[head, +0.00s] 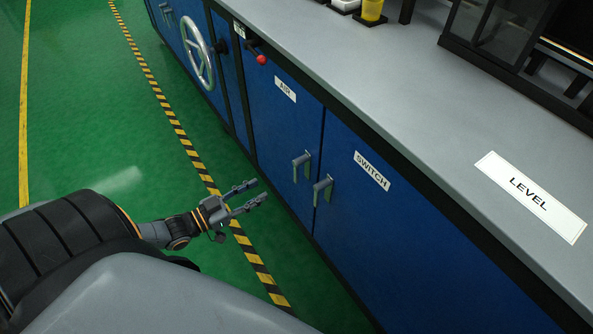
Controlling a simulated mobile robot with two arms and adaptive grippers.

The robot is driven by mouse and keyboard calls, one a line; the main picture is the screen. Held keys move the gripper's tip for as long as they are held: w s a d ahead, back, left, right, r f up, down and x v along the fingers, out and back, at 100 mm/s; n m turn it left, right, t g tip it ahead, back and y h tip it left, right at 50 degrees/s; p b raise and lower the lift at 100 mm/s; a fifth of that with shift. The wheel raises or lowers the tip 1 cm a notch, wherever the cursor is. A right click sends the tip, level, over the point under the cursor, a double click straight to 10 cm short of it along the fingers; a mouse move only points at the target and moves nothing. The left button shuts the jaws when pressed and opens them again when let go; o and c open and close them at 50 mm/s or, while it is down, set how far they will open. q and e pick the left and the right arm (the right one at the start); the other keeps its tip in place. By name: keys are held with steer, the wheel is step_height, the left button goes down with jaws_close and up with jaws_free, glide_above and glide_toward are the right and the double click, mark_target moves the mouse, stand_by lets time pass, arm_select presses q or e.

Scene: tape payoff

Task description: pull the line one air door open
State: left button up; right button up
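The air door (277,130) is a blue cabinet door with a white "AIR" label (285,89). It looks shut in the head view. Its grey handle (301,165) is near the door's right edge. My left gripper (259,190) is open and empty, its two fingers pointing right. It is left of the handle in the picture and apart from it. My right gripper is not in view.
The switch door (390,240) with its own grey handle (322,188) is just right of the air door. A handwheel (197,53) and a red-knobbed lever (261,59) are farther left. A grey counter (400,88) runs above. Green floor is clear beside the cabinets.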

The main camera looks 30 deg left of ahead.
mark_target(294, 170)
arm_select(q)
steer(key=b+x, duration=0.1)
steer(key=x, duration=0.4)
steer(key=b+x, duration=0.1)
steer(key=x, duration=0.5)
steer(key=shift+r, duration=0.2)
steer(key=shift+b+x, duration=0.4)
steer(key=shift+x, duration=0.65)
steer(key=shift+w+d, duration=0.25)
steer(key=shift+w, duration=0.1)
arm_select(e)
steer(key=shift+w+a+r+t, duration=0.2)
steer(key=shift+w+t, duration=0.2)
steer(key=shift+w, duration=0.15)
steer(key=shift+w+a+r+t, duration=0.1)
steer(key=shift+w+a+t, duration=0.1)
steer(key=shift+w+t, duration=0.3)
arm_select(q)
steer(key=shift+r, duration=0.1)
jaws_close()
